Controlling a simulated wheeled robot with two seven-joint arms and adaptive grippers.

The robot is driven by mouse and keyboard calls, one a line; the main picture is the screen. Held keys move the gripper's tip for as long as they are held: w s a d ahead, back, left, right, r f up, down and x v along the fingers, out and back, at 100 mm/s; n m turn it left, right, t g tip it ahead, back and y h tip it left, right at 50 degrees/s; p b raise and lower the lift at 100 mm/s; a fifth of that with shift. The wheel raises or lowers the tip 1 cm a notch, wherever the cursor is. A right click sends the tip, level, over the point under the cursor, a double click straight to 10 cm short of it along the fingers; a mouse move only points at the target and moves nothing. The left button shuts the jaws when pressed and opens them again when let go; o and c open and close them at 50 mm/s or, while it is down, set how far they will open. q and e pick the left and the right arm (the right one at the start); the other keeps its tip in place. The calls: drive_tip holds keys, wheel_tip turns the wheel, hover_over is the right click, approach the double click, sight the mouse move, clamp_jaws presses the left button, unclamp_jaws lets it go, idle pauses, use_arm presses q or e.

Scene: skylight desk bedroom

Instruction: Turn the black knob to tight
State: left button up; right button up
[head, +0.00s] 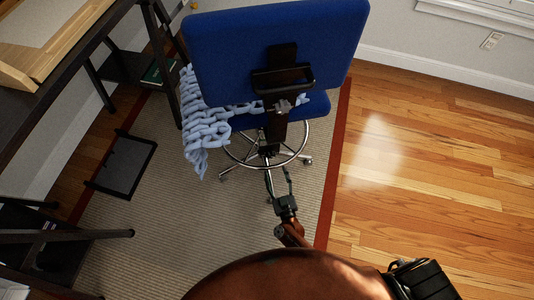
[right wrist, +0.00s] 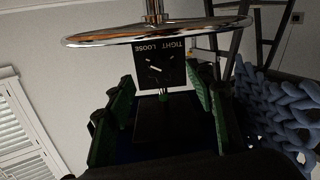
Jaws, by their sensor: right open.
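A blue office chair (head: 262,45) stands with its back towards me. A dark, star-shaped knob (head: 283,106) sits on the black upright behind its backrest. My right gripper (head: 278,182) is open and empty, below and apart from the knob, near the chair's base. In the right wrist view its green-padded fingers (right wrist: 163,103) stand apart on either side. Beyond them is a black plate (right wrist: 160,68) with upside-down words TIGHT and LOOSE and white marks. I cannot clearly make out the knob there. My left gripper is out of view.
The chair's chrome ring (right wrist: 158,33) crosses above the plate in the right wrist view. A pale blue chunky blanket (head: 207,132) hangs at the chair's left. A dark desk (head: 62,75) stands at left, and a black tray-like object (head: 124,164) lies on the rug. Wood floor (head: 430,150) is clear at right.

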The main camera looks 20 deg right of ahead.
sight(271, 157)
drive_tip(key=shift+m+h, duration=0.3)
drive_tip(key=w+b, duration=0.1)
drive_tip(key=w, duration=0.1)
drive_tip(key=w+r, duration=0.1)
drive_tip(key=w, duration=0.2)
drive_tip(key=w+b, duration=0.1)
drive_tip(key=w, duration=0.2)
drive_tip(key=shift+w+d+r+b, duration=0.2)
drive_tip(key=shift+d+b, duration=0.15)
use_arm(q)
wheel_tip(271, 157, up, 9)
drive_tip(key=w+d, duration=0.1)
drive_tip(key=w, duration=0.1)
use_arm(e)
drive_tip(key=shift+w+r, duration=0.1)
drive_tip(key=shift+w, duration=0.25)
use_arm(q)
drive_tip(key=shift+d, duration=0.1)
use_arm(e)
drive_tip(key=c, duration=1.2)
